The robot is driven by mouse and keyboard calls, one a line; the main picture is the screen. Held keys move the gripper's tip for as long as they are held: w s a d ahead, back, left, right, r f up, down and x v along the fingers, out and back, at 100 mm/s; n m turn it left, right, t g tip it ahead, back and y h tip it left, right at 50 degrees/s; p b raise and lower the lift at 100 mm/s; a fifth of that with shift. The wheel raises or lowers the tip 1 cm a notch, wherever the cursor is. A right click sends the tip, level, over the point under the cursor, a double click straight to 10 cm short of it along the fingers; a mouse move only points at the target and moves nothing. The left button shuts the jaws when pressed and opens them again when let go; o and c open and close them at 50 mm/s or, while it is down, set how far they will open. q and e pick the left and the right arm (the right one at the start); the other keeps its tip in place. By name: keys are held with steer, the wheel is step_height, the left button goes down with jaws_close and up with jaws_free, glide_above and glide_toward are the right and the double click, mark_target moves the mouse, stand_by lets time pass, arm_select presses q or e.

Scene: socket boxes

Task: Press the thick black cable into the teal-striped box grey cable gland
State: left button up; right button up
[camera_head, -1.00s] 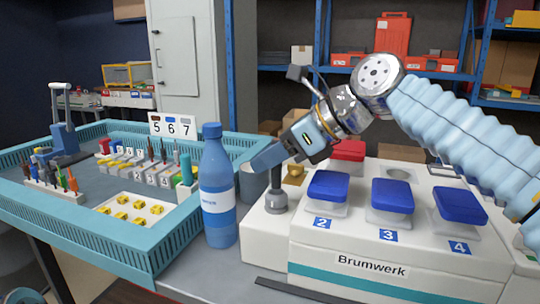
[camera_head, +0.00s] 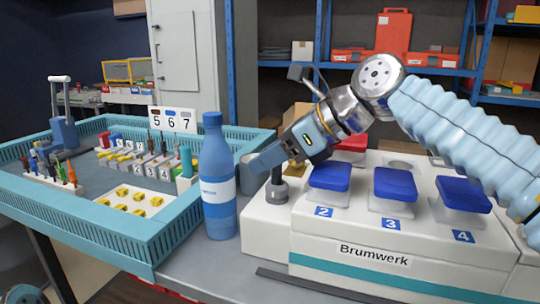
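The teal-striped box (camera_head: 345,270) is white, labelled Brumwerk, with blue-lidded sockets numbered 2, 3 and 4 on top. A grey cable gland (camera_head: 277,188) stands upright on its lower left step. My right gripper (camera_head: 262,165) comes in from the right and is directly above or beside the gland. Its fingers point down and left, and their gap is hidden from this side. My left gripper is out of view.
A blue bottle (camera_head: 218,185) stands close left of the gland. A grey cup (camera_head: 250,178) is behind it. A teal tray (camera_head: 110,250) with tools and yellow parts fills the left. A dark strip (camera_head: 300,285) lies along the box's front edge.

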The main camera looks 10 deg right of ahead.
steer(key=shift+o, duration=0.8)
steer(key=shift+f, duration=0.55)
steer(key=p+v, duration=0.1)
steer(key=v, duration=0.6)
steer(key=p+v, duration=0.1)
steer(key=v, duration=0.6)
steer(key=shift+w+a+r+p, duration=0.15)
steer(key=shift+a+r+p, duration=0.15)
step_height(320, 180, up, 7)
steer(key=p, duration=0.1)
steer(key=shift+d+r+p, duration=0.15)
steer(key=shift+d+p, duration=0.05)
steer(key=shift+p, duration=0.1)
